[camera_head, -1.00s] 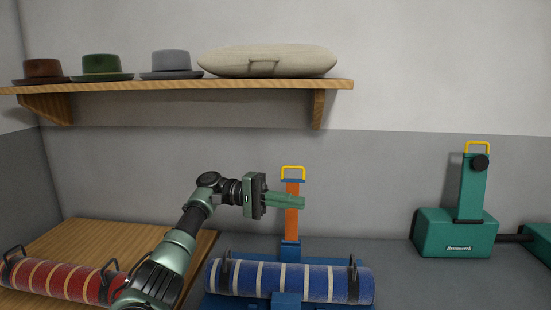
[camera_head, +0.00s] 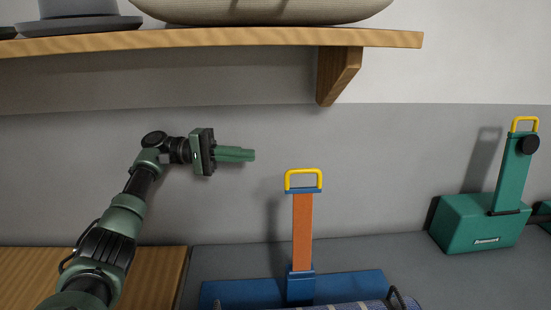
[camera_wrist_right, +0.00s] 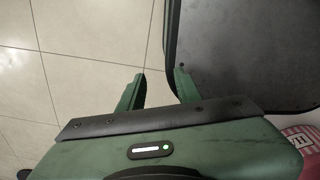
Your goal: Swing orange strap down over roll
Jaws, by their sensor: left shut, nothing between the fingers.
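The orange strap (camera_head: 302,232) stands upright in the head view, with a yellow handle (camera_head: 303,180) on top. It rises from a blue base (camera_head: 345,287). The blue striped roll (camera_head: 358,306) shows only as a sliver at the bottom edge, with a dark loop handle; the rest is out of frame. My left gripper (camera_head: 253,155) is shut and empty, pointing right, left of the handle and a little higher in the picture. My right gripper (camera_wrist_right: 158,72) is open and empty above the tiled floor in the right wrist view.
A wooden shelf (camera_head: 250,38) with a grey hat (camera_head: 80,15) and a beige bag (camera_head: 260,10) hangs above. A green device (camera_head: 480,225) stands on the grey counter (camera_head: 400,260) at the right. A dark surface (camera_wrist_right: 240,60) lies beside my right gripper.

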